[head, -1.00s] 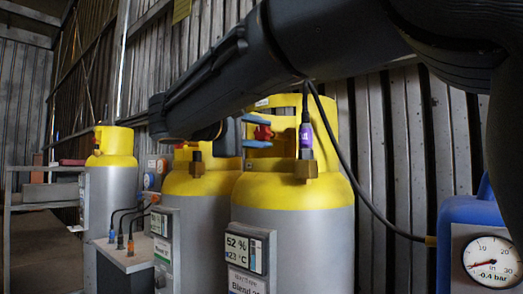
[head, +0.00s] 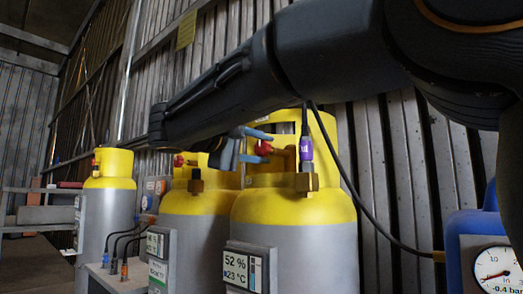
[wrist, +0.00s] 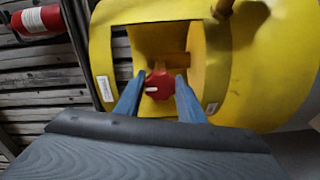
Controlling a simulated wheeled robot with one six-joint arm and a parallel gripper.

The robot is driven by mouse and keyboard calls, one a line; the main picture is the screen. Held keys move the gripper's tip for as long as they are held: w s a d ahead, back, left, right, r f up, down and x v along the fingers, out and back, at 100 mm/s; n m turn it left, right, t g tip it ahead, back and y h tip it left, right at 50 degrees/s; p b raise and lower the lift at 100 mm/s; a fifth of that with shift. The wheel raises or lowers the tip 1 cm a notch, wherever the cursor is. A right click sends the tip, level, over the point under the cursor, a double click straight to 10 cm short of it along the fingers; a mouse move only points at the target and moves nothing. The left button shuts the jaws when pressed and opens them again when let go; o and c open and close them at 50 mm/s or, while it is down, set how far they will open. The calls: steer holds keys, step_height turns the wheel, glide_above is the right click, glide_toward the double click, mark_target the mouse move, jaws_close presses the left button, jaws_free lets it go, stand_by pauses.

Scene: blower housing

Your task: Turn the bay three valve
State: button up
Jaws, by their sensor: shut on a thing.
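A red valve knob (head: 263,148) sits inside the yellow collar of the nearest gas cylinder (head: 290,240), which has a grey body and yellow top. My gripper (head: 262,146) reaches in from the left with its blue fingers on either side of the knob. In the wrist view the knob (wrist: 158,85) with a white mark lies between the two blue fingertips (wrist: 159,86), which are shut on it. The fingertips partly hide the knob's sides. No bay number is legible.
Two more yellow-topped cylinders stand to the left: a middle one (head: 195,205) and a far one (head: 108,185). A purple-banded hose fitting (head: 306,150) rises close right of the knob, its black hose running to a blue tank with a gauge (head: 494,266).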

steer(key=o, duration=1)
steer(key=shift+o, duration=0.2)
steer(key=v, duration=0.7)
steer(key=shift+s+a, duration=0.25)
steer(key=shift+s, duration=0.05)
